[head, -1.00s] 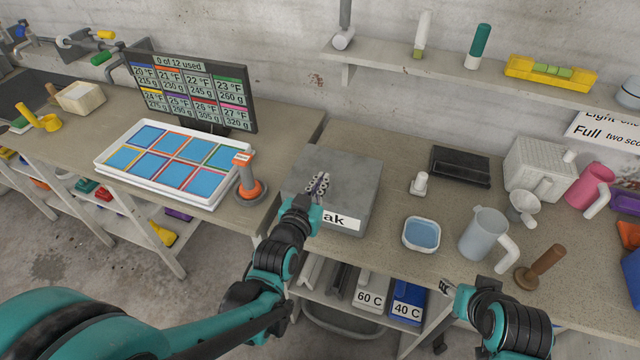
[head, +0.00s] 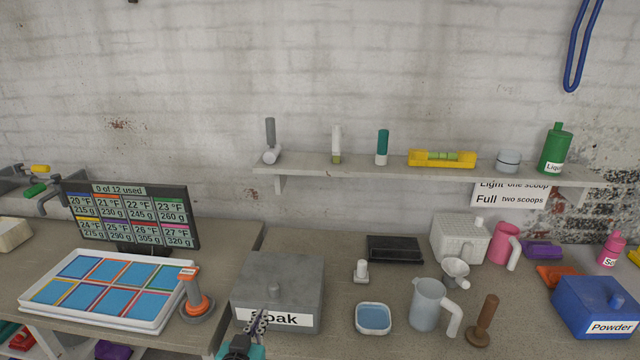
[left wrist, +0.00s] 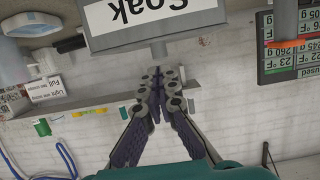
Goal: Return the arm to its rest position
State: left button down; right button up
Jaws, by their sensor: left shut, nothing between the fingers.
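My left gripper (head: 256,326) is at the bottom of the head view, in front of the grey box with the "Soak" label (head: 278,318). Its fingers are shut with nothing between them. In the left wrist view, which is upside down, the shut fingertips (left wrist: 157,78) are near the middle, and the "Soak" label (left wrist: 140,14) shows past them at the top. I cannot tell whether the fingers touch the box. My right gripper is out of the head view.
A white tray of blue squares (head: 30,294) and an orange-based stamp (head: 196,304) stand left of the box. A wall shelf (head: 330,166) runs above.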

pick_arm(q)
jog(key=s+f+g, duration=0.2)
jog(key=s+g, duration=0.2)
jog(key=s, duration=0.4)
jog(key=s+a+f+g, duration=0.1)
jog(key=s+f+g, duration=0.1)
jog(key=s, duration=0.5)
jog(key=shift+s+a+n+g+y, duration=0.2)
jog(key=shift+s+n+g+y, duration=0.15)
jog(key=shift+g, duration=0.55)
